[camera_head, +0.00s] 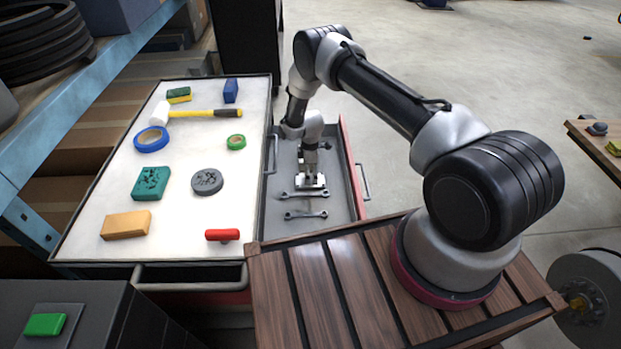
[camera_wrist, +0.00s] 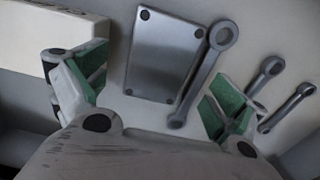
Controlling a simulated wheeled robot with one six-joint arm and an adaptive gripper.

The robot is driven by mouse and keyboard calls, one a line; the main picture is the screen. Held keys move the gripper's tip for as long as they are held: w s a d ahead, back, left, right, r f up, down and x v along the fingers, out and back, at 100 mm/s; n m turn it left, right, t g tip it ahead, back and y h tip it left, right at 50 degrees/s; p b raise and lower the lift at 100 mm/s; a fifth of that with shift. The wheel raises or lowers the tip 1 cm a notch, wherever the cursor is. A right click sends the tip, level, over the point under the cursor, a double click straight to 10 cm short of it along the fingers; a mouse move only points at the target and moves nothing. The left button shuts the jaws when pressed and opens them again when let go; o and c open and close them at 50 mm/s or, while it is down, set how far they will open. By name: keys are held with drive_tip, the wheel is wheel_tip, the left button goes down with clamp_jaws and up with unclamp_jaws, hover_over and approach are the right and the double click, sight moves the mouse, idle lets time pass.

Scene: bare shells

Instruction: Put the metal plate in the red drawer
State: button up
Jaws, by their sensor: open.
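The metal plate (camera_wrist: 160,55) is a grey rectangle with dark dots at its corners. It lies flat among wrenches on the grey floor of the open red drawer (camera_head: 345,165). One wrench (camera_wrist: 203,72) lies along the plate's right edge, seeming to touch or overlap it. My gripper (camera_head: 312,182) is low inside the drawer, and in the head view it hides the plate. In the wrist view my gripper (camera_wrist: 155,88) is open and empty, its green-padded fingers apart on either side of the plate's lower part and that wrench. I cannot tell its height above them.
Two more wrenches lie to the right in the wrist view (camera_wrist: 264,77); wrenches also show in the head view (camera_head: 306,214). The white worktop (camera_head: 105,195) left of the drawer holds a hammer (camera_head: 200,113), tape rolls and several blocks. A slatted wooden surface (camera_head: 330,290) borders the drawer's near end.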

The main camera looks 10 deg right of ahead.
drive_tip(key=d+r+m+t, duration=0.1)
drive_tip(key=d+r+m, duration=0.2)
drive_tip(key=r, duration=2.7)
drive_tip(key=s+d+r+m+t, duration=0.1)
drive_tip(key=s+d+r+m, duration=0.15)
drive_tip(key=r, duration=0.65)
drive_tip(key=s+d+r+m, duration=0.2)
drive_tip(key=s+r, duration=0.2)
drive_tip(key=r, duration=0.5)
drive_tip(key=s+d+r+m+t, duration=0.1)
drive_tip(key=s+d+r+m, duration=0.1)
drive_tip(key=s+r, duration=0.55)
drive_tip(key=s+d+r+m, duration=0.25)
drive_tip(key=s+r, duration=0.35)
drive_tip(key=s, duration=0.3)
drive_tip(key=s+d+m, duration=0.1)
drive_tip(key=s+m, duration=0.1)
drive_tip(key=s, duration=0.7)
drive_tip(key=s+d+r+m+t, duration=0.1)
drive_tip(key=s+d, duration=0.1)
drive_tip(key=s, duration=0.7)
drive_tip(key=shift+r+m, duration=0.15)
drive_tip(key=shift+m, duration=0.25)
drive_tip(key=shift+c, duration=0.4)
